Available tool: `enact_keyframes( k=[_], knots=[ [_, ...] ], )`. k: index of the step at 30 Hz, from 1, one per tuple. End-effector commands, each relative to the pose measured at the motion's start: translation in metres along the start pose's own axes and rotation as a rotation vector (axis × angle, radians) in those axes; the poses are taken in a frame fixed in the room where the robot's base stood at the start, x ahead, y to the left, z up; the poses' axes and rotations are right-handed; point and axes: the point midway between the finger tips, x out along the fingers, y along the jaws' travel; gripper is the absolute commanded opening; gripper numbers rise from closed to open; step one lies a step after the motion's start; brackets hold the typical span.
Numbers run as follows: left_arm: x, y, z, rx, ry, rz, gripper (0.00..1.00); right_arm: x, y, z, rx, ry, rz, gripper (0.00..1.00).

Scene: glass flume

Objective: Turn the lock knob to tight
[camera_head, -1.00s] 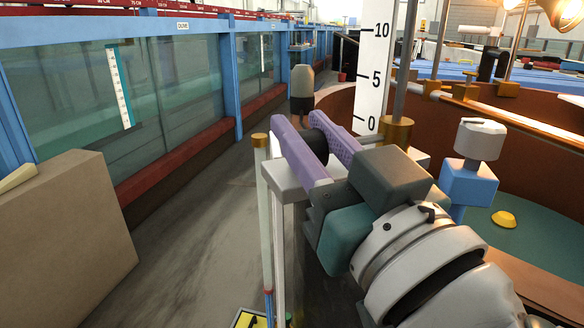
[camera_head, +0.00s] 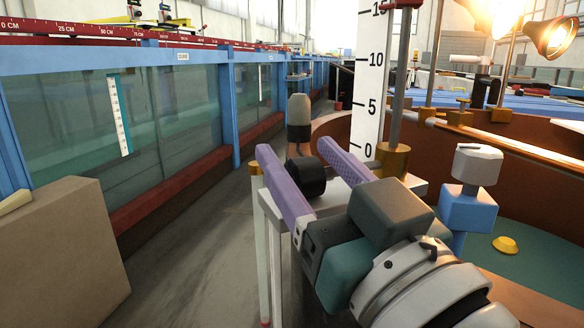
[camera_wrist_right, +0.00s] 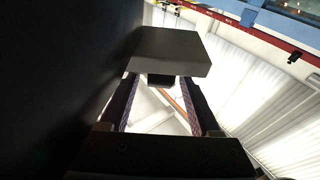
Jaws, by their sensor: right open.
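A black round knob (camera_head: 308,178), which looks like the lock knob, sits between the two purple fingers of my right gripper (camera_head: 297,150) in the head view. The gripper is open around it, with one finger on each side. I cannot tell whether either finger touches it. In the right wrist view a dark knob end (camera_wrist_right: 160,80) shows below a grey block (camera_wrist_right: 170,52), between the spread fingers (camera_wrist_right: 160,92). No marking for tight or loose is readable. My left gripper is not in view.
A white gauge board (camera_head: 369,90) and a metal rod (camera_head: 399,85) stand just behind the gripper. A blue block with a grey cap (camera_head: 470,208) is to the right. A glass flume (camera_head: 175,90) runs along the left, with a brown box (camera_head: 65,250) in front. The floor between is clear.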

Motion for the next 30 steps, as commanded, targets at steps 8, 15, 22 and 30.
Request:
enact_keyframes(
  k=[8, 15, 22, 30],
  knots=[
    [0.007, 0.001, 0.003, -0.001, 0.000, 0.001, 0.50, -0.044, 0.000, 0.003, 0.001, -0.005, 0.000, 0.64],
    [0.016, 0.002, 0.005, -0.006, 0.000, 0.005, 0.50, -0.085, 0.000, 0.003, 0.001, -0.004, 0.000, 0.64],
    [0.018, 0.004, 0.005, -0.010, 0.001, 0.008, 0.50, -0.098, 0.000, 0.000, 0.001, 0.000, -0.001, 0.64],
    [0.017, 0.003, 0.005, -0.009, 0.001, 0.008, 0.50, -0.098, 0.000, 0.000, 0.000, 0.000, -0.001, 0.69]
  ],
)
